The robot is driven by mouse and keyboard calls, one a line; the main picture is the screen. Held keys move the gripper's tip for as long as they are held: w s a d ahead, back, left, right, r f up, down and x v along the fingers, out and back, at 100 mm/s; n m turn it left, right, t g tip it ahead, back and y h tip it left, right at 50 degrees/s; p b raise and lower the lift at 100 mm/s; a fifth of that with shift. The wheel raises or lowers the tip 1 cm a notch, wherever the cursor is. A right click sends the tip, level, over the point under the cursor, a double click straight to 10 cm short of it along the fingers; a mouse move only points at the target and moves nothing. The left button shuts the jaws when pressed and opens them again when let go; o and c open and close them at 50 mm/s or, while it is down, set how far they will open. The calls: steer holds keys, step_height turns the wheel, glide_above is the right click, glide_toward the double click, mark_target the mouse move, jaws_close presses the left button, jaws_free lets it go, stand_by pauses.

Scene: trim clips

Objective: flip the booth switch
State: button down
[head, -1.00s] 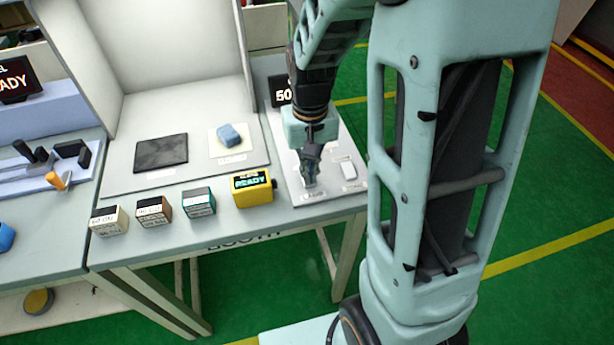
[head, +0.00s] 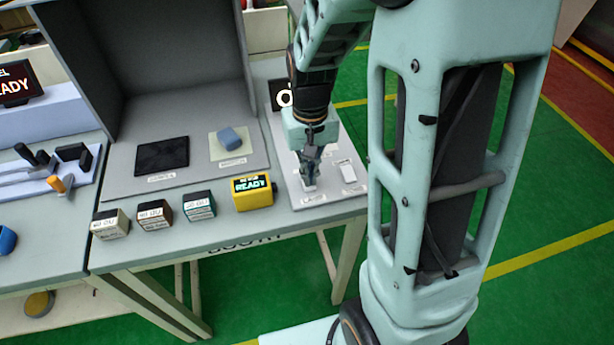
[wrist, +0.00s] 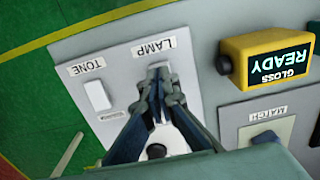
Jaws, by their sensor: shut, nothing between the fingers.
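A pale switch panel (head: 325,195) lies at the right end of the booth table. In the wrist view it carries a white switch labelled TONE (wrist: 97,95) and another switch labelled LAMP (wrist: 158,66). The TONE switch also shows in the head view (head: 347,171). My gripper (wrist: 160,88) is shut and empty, pointing down at the LAMP switch. Its fingertips are at or just above that switch and hide most of it; I cannot tell whether they touch. The gripper also shows in the head view (head: 309,182). The booth (head: 185,60) is dark grey inside.
A yellow READY box (head: 253,193) stands left of the panel, with several small labelled boxes (head: 155,215) further left. A black pad (head: 162,155) and a blue block (head: 230,138) lie inside the booth.

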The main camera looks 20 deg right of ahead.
steer(key=shift+r+p, duration=1.9)
steer(key=shift+r, duration=0.9)
